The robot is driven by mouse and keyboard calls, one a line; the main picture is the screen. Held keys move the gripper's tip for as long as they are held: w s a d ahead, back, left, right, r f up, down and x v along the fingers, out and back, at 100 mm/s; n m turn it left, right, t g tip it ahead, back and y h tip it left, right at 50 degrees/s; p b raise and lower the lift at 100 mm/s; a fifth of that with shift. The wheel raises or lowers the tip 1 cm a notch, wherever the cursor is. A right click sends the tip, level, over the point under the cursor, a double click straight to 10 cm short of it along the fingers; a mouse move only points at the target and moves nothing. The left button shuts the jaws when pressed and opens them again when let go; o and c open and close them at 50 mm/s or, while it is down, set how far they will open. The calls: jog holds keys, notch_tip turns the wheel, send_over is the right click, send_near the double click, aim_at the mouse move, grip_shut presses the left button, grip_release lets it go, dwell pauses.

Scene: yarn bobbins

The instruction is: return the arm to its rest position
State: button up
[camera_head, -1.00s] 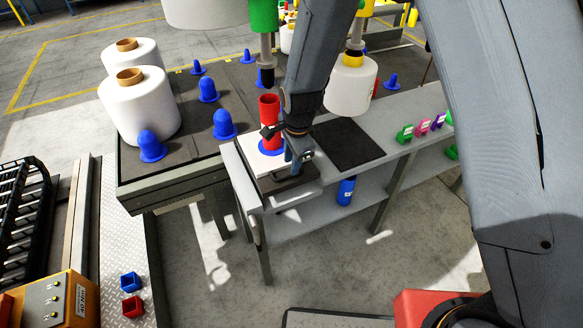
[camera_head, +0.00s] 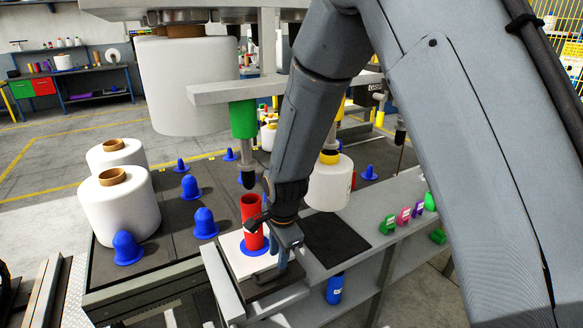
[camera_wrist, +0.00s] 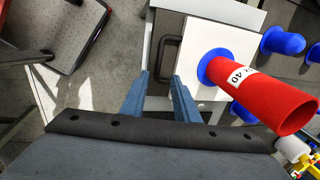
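In the head view my arm reaches down, with my gripper (camera_head: 283,258) beside the red tube (camera_head: 252,220). The finger gap is too small to read there.
The table (camera_head: 230,288) has a dark mat (camera_head: 335,240) and a lower shelf with a blue bottle (camera_head: 334,288). Left are white bobbins (camera_head: 120,205) and blue cones (camera_head: 204,223). A large white bobbin (camera_head: 187,85) hangs above. Open floor (camera_head: 75,150) lies at far left.

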jog(key=s+d+r+n, duration=0.3)
jog(key=s+d+n, duration=0.1)
jog(key=d, duration=0.4)
jog(key=s+d+r+n, duration=0.3)
jog(key=s+d+r, duration=0.1)
jog(key=d, duration=0.4)
jog(key=s+d+r+n+h, duration=0.1)
jog(key=s+d+r+n, duration=0.3)
jog(key=d, duration=0.5)
jog(key=s, duration=0.2)
jog(key=shift+s+n+g, duration=0.3)
jog(key=shift+s, duration=0.05)
jog(key=shift+c, duration=0.3)
